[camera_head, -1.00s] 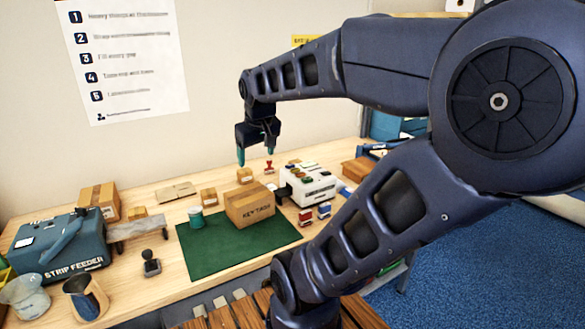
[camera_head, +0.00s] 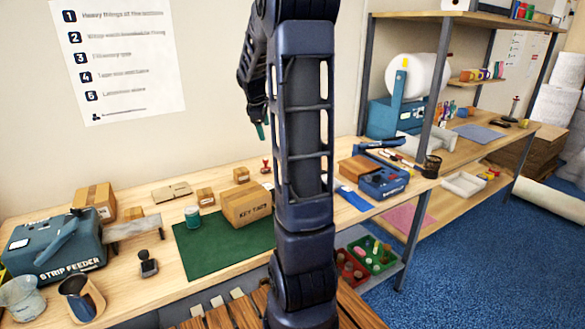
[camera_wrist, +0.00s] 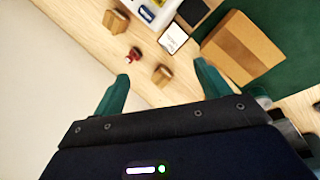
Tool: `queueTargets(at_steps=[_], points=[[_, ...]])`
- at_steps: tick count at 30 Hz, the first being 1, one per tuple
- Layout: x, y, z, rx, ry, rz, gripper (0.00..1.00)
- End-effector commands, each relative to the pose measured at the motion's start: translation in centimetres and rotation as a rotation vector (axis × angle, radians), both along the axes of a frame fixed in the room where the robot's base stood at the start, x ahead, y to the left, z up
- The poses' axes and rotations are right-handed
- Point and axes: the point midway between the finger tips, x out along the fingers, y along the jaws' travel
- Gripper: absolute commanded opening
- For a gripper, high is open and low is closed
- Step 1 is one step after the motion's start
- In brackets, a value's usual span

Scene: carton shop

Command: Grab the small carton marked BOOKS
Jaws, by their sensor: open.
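In the wrist view, one small carton (camera_wrist: 162,75) appears between my fingertips in the picture, and another (camera_wrist: 116,21) lies up and left. My gripper (camera_wrist: 163,71) is open and empty, above the bench with wall on one side. In the head view my arm hides most of it; a teal fingertip (camera_head: 260,131) shows.
A larger KEY TAGS carton (camera_head: 247,206) stands on the green mat (camera_head: 205,257). A red stamp (camera_head: 266,166) stands near the back; it also shows in the wrist view (camera_wrist: 134,55). The strip feeder (camera_head: 60,245) and a larger carton (camera_head: 97,199) are at left.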

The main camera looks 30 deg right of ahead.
Motion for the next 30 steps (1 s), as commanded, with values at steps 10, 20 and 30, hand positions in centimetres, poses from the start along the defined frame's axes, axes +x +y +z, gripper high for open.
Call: queueTargets(at_steps=[10,20,30], points=[[7.8,-7.5,-6.2,-0.096,0.153,0.248,0.75],[13.3,-15.0,-14.0,-0.159,0.306,0.491,0.75],[15.6,-19.1,-18.9,-0.187,0.392,0.634,0.75]])
